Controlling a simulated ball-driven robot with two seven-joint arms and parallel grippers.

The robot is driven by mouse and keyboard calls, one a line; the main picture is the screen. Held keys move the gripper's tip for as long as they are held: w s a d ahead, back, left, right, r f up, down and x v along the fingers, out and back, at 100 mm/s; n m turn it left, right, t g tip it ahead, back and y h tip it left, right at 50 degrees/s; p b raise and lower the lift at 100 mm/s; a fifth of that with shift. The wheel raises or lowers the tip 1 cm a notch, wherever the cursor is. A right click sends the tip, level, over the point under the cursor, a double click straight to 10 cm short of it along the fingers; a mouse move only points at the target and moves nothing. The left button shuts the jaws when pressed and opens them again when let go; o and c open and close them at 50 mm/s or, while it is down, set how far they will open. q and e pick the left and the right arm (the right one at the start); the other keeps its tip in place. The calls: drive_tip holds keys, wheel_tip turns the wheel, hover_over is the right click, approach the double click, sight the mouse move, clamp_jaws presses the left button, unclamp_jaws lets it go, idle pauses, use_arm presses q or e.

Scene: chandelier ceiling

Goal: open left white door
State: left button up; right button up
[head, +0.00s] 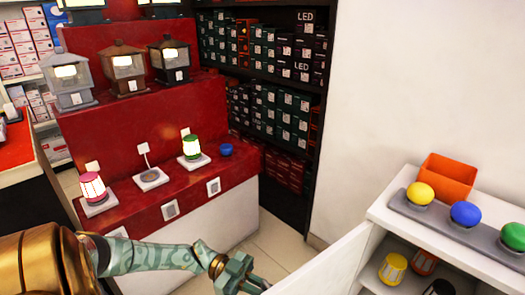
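A white cabinet (392,200) stands at the right. Its left white door (325,265) is swung out to the left, and the inside of the cabinet shows behind it. My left gripper (248,280) is at the bottom middle, close to the door's outer edge. The fingertips are partly cut off by the frame, so I cannot tell whether they touch the door or are open or shut. The door's lower part and any handle are out of view. My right gripper is not in view.
Yellow and orange lanterns (393,268) stand inside the cabinet. On its top are an orange bin (446,176) and a grey strip (445,226) with coloured domes. A red stepped display (140,190) with lamps stands left. Beige floor (275,245) lies between display and cabinet.

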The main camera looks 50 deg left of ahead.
use_arm(q)
drive_tip(key=shift+o, duration=1.2)
drive_tip(key=shift+w, duration=0.1)
